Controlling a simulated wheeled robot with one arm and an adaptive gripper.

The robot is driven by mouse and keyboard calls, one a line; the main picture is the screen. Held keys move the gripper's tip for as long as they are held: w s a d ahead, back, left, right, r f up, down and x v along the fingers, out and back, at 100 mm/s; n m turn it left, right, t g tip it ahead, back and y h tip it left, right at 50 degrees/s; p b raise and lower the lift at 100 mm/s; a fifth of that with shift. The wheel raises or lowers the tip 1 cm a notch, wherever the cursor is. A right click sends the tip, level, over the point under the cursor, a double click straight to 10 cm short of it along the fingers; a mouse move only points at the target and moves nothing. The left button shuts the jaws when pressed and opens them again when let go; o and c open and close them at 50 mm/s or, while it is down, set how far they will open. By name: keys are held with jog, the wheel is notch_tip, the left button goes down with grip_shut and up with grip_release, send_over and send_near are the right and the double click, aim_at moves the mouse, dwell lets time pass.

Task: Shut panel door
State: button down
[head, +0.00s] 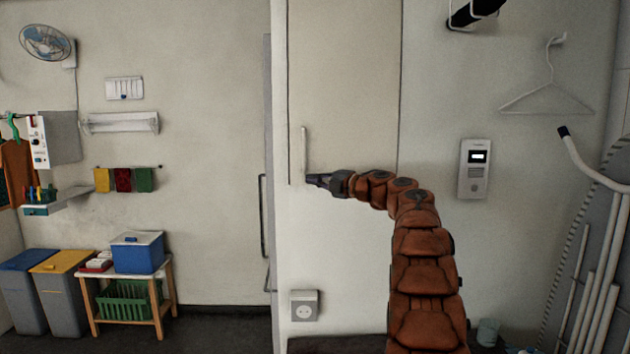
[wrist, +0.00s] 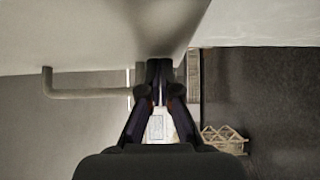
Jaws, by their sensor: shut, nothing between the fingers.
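The panel door (head: 345,85) is a tall beige panel in the wall, in the upper middle of the head view. A thin vertical bar handle (head: 304,150) is on its lower left part. My gripper (head: 312,180) is shut and empty at the lower end of this handle, with the arm reaching in from the right. In the wrist view the closed fingers (wrist: 158,70) are beside one end of the handle (wrist: 90,94), close to the pale panel face (wrist: 90,35). I cannot tell whether they touch, or how far the door stands open.
A wall socket (head: 304,305) is below the door. An intercom (head: 474,168) and a white hanger (head: 548,98) are on the wall to the right. At left are bins (head: 65,290) and a small table with a blue box (head: 137,252).

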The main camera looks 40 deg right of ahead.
jog(key=shift+w, duration=0.1)
jog(key=shift+w+d+r+m+h+p, duration=0.1)
jog(key=shift+w+d+m+h+p, duration=0.2)
jog(key=shift+w+h+p, duration=0.25)
jog(key=shift+w+d+r+m+h+p, duration=0.1)
jog(key=shift+w+d+m+h+p, duration=0.25)
jog(key=shift+w, duration=0.35)
jog(key=shift+d+t+h, duration=0.1)
jog(key=shift+t+h, duration=0.2)
jog(key=shift+h, duration=0.1)
jog(key=shift+f, duration=0.1)
